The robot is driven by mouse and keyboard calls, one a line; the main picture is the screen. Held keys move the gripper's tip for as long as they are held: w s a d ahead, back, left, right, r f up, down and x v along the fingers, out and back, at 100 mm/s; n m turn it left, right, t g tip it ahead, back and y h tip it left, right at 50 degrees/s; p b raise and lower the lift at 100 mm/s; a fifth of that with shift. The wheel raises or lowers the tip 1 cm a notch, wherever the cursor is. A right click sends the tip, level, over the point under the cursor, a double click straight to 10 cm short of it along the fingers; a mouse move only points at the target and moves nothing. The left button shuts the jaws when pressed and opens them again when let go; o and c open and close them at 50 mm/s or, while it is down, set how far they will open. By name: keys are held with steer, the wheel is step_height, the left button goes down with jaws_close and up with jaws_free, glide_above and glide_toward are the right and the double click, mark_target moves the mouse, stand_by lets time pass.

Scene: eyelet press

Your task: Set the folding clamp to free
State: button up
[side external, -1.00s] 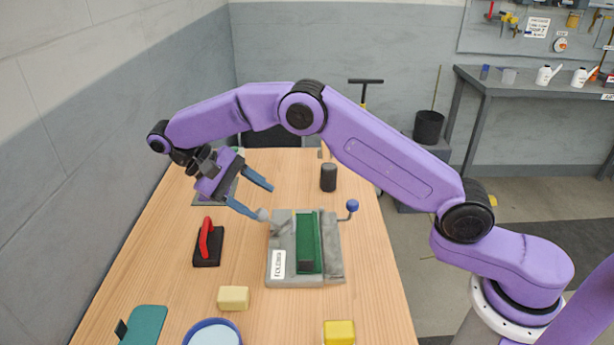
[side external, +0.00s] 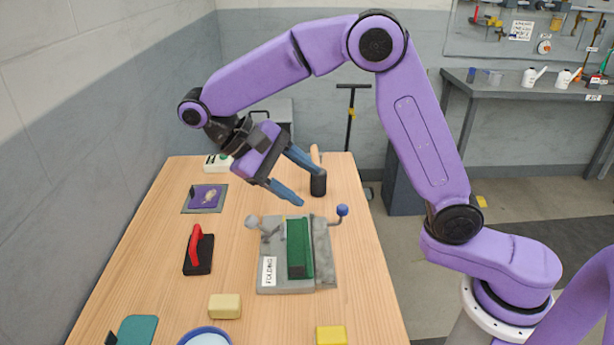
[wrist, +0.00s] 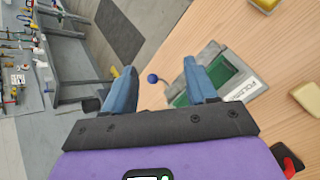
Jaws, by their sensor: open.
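The folding clamp (side external: 271,283) is a grey block labelled FOLDING, with a long green bar (side external: 297,250) along it. A lever with a blue ball (side external: 342,210) sticks up at its far right corner. A grey ball knob (side external: 252,221) sits at its far left corner. My gripper (side external: 311,188) is open and empty, in the air above the clamp's far side. In the wrist view the blue ball (wrist: 153,78) shows between the fingers, beyond their tips and apart from them. My right finger hides part of the clamp (wrist: 212,52) there.
A black cylinder (side external: 318,184) stands behind the clamp. A red-handled black block (side external: 198,255) is to the left. A cream block (side external: 225,306), a yellow block (side external: 331,337) and a blue-rimmed bowl (side external: 207,333) are in front. A purple item lies on a grey mat (side external: 190,208) at far left.

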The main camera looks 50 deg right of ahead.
steer(key=shift+s+d+r, duration=0.15)
steer(key=shift+s+r, duration=0.05)
steer(key=shift+s, duration=0.25)
steer(key=shift+s+d+r, duration=0.15)
steer(key=shift+s+r, duration=0.05)
steer(key=shift+s, duration=0.2)
steer(key=c, duration=0.7)
steer(key=shift+d+f+y, duration=0.25)
steer(key=shift+y, duration=0.25)
jaws_close()
steer(key=m+t+y, duration=0.8)
steer(key=t+y, duration=0.1)
glide_toward(270, 233)
steer(key=f, duration=0.1)
steer(key=d+f, duration=0.1)
steer(key=shift+s+f, duration=0.1)
steer(key=shift+f, duration=0.3)
steer(key=shift+w+a+f, duration=0.2)
steer(key=shift+w+a, duration=0.25)
steer(key=shift+a, duration=0.15)
steer(key=shift+w+a+f, duration=0.15)
steer(key=shift+w+a, duration=0.3)
steer(key=shift+a, duration=0.1)
steer(key=shift+w+a, duration=0.4)
steer(key=shift+a, duration=0.05)
